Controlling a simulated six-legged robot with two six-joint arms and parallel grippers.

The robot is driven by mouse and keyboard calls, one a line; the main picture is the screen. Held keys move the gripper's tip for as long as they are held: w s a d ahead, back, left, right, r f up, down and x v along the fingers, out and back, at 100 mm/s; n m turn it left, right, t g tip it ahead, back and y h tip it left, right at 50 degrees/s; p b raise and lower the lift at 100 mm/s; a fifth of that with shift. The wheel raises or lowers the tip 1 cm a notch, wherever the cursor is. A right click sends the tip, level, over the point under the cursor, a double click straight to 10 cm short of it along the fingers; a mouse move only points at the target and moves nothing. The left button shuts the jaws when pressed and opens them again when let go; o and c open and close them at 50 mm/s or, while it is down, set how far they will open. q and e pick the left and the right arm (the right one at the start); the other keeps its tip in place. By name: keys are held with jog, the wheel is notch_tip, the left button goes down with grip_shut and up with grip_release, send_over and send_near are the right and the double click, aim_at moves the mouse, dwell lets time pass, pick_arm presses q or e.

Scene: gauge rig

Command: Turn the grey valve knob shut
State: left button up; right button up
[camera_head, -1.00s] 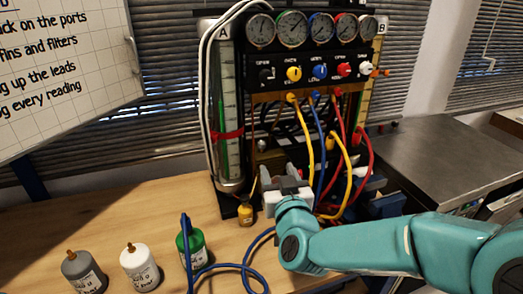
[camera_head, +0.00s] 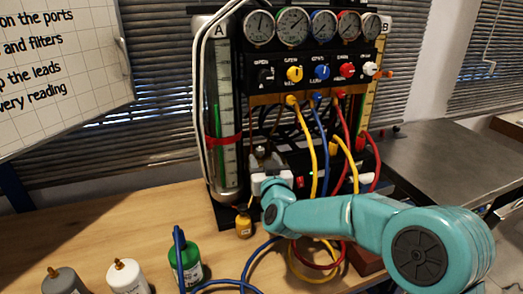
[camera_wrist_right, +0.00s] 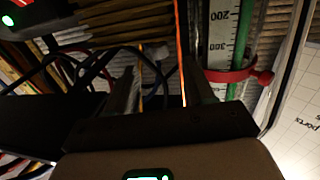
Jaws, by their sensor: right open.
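The panel (camera_head: 320,68) under the gauges carries a row of knobs. The leftmost knob (camera_head: 265,75) looks dark grey or black, and the rightmost knob (camera_head: 371,68) is whitish; I cannot tell surely which is the grey valve knob. My right gripper (camera_head: 264,155) is below the panel's left end, in front of the rig and apart from the knobs. In the right wrist view its two dark fingers (camera_wrist_right: 163,68) are spread with nothing seen held between them. No knob is clear in that view. My left gripper is not in view.
Yellow (camera_head: 309,140), blue and red hoses hang below the panel, just right of my gripper. A clear tube with a red clamp (camera_head: 222,140) stands at left. A small amber bottle (camera_head: 243,222) and a green bottle (camera_head: 187,262) stand on the bench (camera_head: 90,240).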

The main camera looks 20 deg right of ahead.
aim_at(261, 152)
jog(key=w, duration=0.3)
jog(key=shift+d+f, duration=0.1)
jog(key=shift+d, duration=0.15)
jog(key=shift+w, duration=0.65)
